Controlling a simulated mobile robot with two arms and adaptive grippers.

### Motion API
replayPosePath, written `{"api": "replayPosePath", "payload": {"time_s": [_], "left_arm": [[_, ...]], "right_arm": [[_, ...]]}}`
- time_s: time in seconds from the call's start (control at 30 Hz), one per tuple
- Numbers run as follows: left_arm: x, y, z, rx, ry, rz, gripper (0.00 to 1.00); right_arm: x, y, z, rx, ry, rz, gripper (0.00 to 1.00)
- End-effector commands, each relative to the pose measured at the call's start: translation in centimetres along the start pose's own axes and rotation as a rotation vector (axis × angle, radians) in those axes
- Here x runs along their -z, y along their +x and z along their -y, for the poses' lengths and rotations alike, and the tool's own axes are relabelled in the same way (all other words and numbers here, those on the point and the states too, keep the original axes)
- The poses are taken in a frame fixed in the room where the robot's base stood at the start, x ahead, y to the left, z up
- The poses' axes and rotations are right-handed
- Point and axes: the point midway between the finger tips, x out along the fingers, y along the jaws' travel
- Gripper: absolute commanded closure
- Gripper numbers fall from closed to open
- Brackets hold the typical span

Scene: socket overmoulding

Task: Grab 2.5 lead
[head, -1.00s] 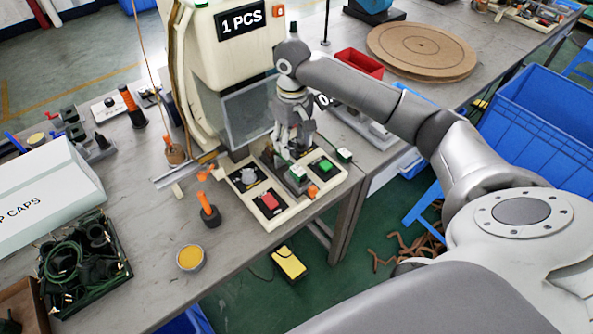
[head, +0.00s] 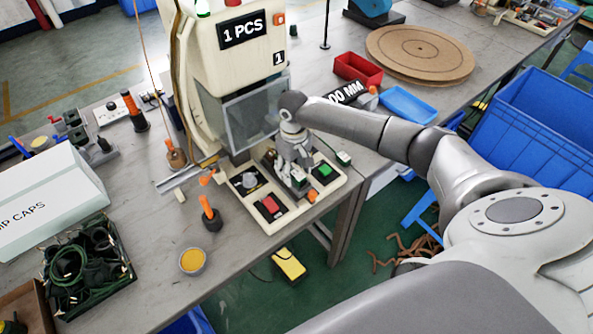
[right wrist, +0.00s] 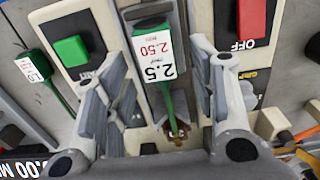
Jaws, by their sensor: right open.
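The 2.5 lead (right wrist: 158,65) shows in the right wrist view as a dark green body with a white label reading 2.5 and 2.50. My left gripper is not in view.
Another green lead with a white label (right wrist: 35,72) lies to the left of a green button (right wrist: 70,50). A red OFF button (right wrist: 250,18) is at the upper right. The machine's clear guard (head: 257,118) stands close behind my right gripper.

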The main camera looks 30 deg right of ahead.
Motion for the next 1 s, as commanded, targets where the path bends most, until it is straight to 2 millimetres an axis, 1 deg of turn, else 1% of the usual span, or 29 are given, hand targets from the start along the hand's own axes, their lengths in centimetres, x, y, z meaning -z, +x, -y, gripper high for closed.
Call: {"api": "replayPosePath", "payload": {"time_s": [0.17, 0.2, 0.5, 0.6, 0.87, 1.0], "left_arm": [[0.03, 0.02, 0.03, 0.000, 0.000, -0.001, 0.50], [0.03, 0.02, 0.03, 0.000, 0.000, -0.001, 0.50], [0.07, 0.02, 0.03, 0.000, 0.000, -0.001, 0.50], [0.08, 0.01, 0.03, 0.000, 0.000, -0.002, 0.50], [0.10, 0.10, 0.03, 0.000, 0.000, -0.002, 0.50], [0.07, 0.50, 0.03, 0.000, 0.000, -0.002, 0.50]], "right_arm": [[0.00, 0.08, 0.03, 0.000, -0.001, 0.000, 0.48], [0.00, 0.07, 0.03, 0.000, -0.001, 0.000, 0.51], [0.00, 0.04, 0.03, 0.000, -0.001, 0.000, 0.89], [0.01, 0.03, 0.02, 0.000, -0.001, -0.001, 1.00], [0.04, -0.12, 0.02, 0.000, -0.001, -0.001, 1.00], [0.06, -0.88, 0.03, 0.000, -0.002, -0.002, 1.00]]}}
